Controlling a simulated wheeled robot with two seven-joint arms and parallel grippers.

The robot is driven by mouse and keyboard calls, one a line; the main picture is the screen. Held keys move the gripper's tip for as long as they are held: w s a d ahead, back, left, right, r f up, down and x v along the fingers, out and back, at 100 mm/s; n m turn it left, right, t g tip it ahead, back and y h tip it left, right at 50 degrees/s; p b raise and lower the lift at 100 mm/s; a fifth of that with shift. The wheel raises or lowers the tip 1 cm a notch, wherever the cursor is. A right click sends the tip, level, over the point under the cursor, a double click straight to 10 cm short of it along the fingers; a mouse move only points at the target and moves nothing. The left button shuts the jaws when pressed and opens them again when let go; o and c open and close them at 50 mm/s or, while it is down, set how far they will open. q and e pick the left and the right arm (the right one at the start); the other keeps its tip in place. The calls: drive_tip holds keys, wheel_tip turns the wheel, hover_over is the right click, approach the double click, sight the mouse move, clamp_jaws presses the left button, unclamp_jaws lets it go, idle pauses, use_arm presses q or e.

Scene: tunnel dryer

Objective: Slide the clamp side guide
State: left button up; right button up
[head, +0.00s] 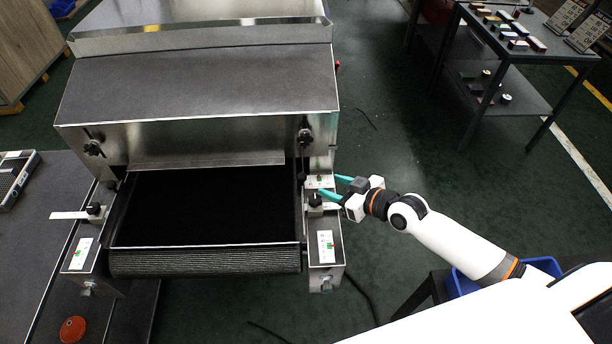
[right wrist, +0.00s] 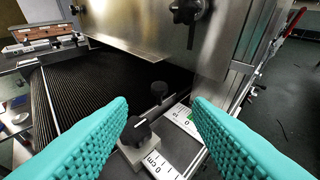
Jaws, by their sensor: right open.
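The right clamp with its black knob (head: 315,200) sits on the right side rail of the dryer's belt entry. In the right wrist view its knob (right wrist: 135,132) stands on a grey block, beside a white scale (right wrist: 158,166) marked "0 cm". A matching left clamp (head: 96,211) with a white scale strip (head: 68,215) sits on the left rail. My right gripper (head: 331,187) is open, its teal fingers at the right rail. My left gripper is not in view.
The dark conveyor belt (head: 205,210) runs under the steel dryer hood (head: 200,85). A second black knob (right wrist: 159,89) stands farther along the rail. Hood knobs (head: 305,136) sit above. A blue bin (head: 540,268) lies beside my arm.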

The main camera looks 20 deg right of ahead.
sight(302, 176)
drive_tip(key=x, duration=1)
drive_tip(key=shift+w+a+f, duration=0.1)
drive_tip(key=shift+w+a, duration=0.05)
drive_tip(key=shift+w, duration=0.1)
clamp_jaws()
